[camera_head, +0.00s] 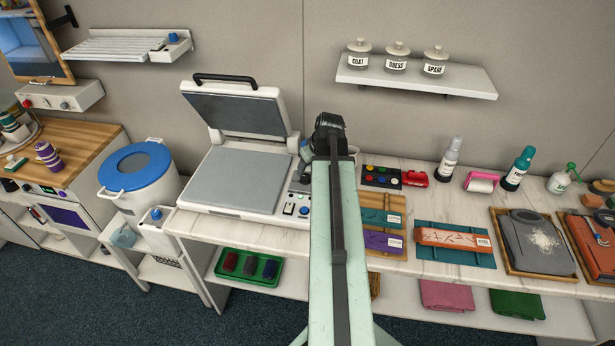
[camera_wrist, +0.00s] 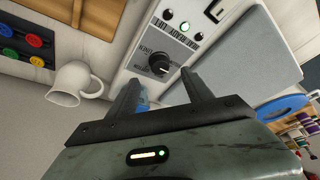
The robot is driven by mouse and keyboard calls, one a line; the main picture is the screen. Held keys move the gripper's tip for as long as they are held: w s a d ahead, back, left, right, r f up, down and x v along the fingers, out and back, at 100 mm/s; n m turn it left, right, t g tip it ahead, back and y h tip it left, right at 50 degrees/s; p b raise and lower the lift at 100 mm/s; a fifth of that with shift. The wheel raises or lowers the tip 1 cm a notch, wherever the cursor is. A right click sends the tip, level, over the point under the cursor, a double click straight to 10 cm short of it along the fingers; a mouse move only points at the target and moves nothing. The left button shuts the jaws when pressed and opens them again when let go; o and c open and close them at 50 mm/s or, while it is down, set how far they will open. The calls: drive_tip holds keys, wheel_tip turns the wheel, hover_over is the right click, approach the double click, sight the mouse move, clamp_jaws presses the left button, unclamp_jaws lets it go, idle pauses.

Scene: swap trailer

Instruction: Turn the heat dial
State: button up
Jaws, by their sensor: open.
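The knob appears between and just beyond the fingertips, with no visible contact. Whether the fingers reach around it I cannot tell.
A white mug (camera_wrist: 75,83) stands beside the press. A board of coloured discs (camera_head: 382,176) and a red item (camera_head: 415,178) lie to its right. A blue-lidded tub (camera_head: 138,170) stands left of the press. A shelf with jars (camera_head: 415,78) hangs above.

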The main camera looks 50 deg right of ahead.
sight(305, 176)
drive_tip(key=b+x, duration=0.5)
drive_tip(key=x, duration=0.1)
drive_tip(key=shift+w+f, duration=0.2)
drive_tip(key=shift+f, duration=0.2)
drive_tip(key=shift+r, duration=0.15)
